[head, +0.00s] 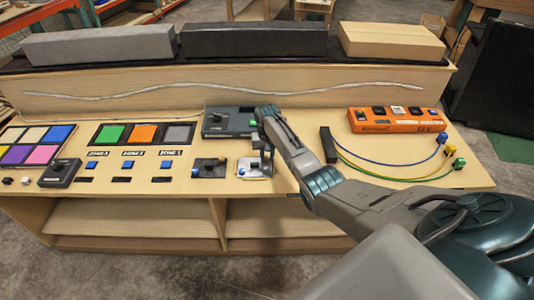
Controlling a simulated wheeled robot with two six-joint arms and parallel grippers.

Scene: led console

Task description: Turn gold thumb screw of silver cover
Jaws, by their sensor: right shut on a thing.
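The silver cover (254,168) is a small bright plate near the front edge of the console top, right of a similar dark cover (209,169). A small blue knob (241,171) shows at its left side. My right gripper (268,153) points down over the cover's back right corner. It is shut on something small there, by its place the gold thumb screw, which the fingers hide. My left gripper is not in view.
A dark grey box (229,122) stands just behind the covers, close to my right gripper. An orange box (397,120) and blue, green and yellow cables (400,165) lie to the right. Coloured panels and buttons (128,164) fill the left.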

